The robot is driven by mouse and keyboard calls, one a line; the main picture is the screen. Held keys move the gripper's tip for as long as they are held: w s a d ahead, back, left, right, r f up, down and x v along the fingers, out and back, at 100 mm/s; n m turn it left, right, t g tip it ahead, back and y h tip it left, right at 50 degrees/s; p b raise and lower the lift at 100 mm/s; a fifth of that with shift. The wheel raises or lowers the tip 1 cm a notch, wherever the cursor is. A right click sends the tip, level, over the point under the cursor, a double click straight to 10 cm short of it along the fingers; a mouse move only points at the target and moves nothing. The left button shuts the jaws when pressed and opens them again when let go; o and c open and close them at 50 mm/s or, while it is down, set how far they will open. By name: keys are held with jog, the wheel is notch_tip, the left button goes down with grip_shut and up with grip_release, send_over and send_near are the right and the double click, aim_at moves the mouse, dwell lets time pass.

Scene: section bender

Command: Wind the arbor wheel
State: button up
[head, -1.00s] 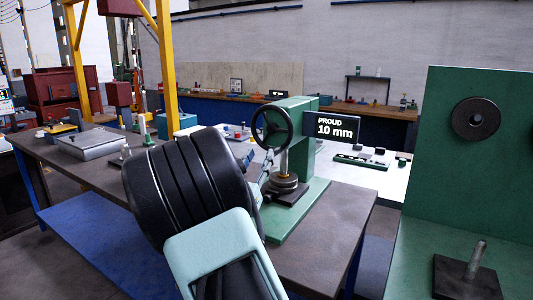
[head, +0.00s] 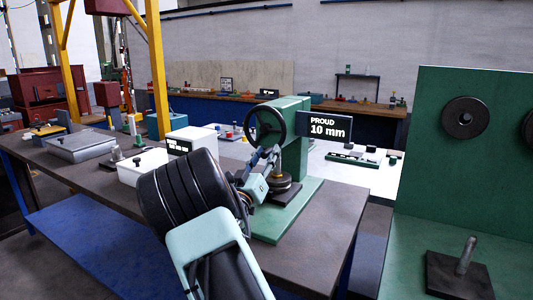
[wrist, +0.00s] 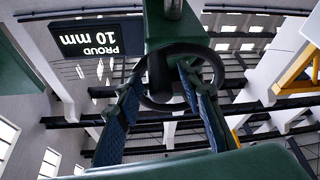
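The black arbor wheel (head: 284,125) is a spoked ring on the side of a green press (head: 297,150), whose ram stands over a stack of discs (head: 284,184). A sign (head: 331,125) at the press reads "PROUD 10 mm". My gripper (head: 266,153) reaches up to the lower part of the wheel. In the wrist view, its two blue-padded fingers (wrist: 160,68) are apart, one on each side of the wheel's middle, with the wheel's ring (wrist: 224,76) showing around them. I cannot tell whether either finger touches the wheel.
The press stands near the dark bench's (head: 100,184) right end. A white box (head: 191,143) with a small display stands left of it. A green panel (head: 480,170) and a plate with an upright pin (head: 461,268) are at the right.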

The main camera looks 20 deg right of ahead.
jog(key=shift+w+d+r, duration=0.1)
jog(key=shift+w+d, duration=0.05)
grip_shut()
dwell(0.4)
jog(key=shift+n, duration=0.3)
